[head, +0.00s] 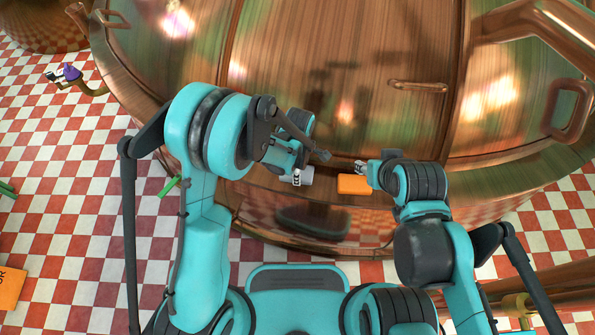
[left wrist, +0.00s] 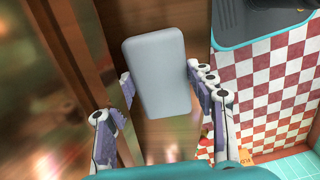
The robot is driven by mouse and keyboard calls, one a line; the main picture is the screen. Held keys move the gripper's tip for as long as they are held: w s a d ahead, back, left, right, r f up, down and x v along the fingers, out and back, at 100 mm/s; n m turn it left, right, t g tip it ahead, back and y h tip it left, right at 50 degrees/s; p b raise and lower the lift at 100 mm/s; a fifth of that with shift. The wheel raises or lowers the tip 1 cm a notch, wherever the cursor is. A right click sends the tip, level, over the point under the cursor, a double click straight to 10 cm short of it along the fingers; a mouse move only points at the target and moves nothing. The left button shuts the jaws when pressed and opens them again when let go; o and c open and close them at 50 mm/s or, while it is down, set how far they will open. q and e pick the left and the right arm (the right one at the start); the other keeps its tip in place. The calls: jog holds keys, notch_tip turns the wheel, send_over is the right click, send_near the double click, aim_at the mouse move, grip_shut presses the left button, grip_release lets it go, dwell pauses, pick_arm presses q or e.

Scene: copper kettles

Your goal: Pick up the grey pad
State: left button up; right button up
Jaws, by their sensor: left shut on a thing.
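The grey pad (left wrist: 157,70) is a light grey block with rounded corners. In the left wrist view it lies between the two fingers of my left gripper (left wrist: 160,84), which is shut on it. In the head view the grey pad (head: 306,175) shows only in part, beside the left gripper (head: 297,175), at the copper ledge (head: 260,200). I cannot tell whether the pad still touches the ledge. My right gripper (head: 361,167) is at the left end of its arm, close above the orange block; its finger opening is too small to tell.
An orange block (head: 353,185) lies on the ledge just right of the pad. The big copper kettle (head: 330,70) rises behind both grippers. A purple-topped object (head: 70,72) is at the far left. The red and white checked floor (head: 80,200) is mostly clear on the left.

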pick_arm(q)
jog(key=shift+r, duration=0.4)
jog(key=r, duration=0.1)
jog(key=r+p, duration=0.2)
jog(key=r, duration=0.1)
jog(key=shift+s+d, duration=0.15)
jog(key=shift+d, duration=0.2)
jog(key=s+d+r+p, duration=0.3)
jog(key=d+r, duration=0.3)
jog(key=d, duration=0.4)
jog(key=shift+s, duration=0.55)
jog(key=shift+d+r, duration=0.1)
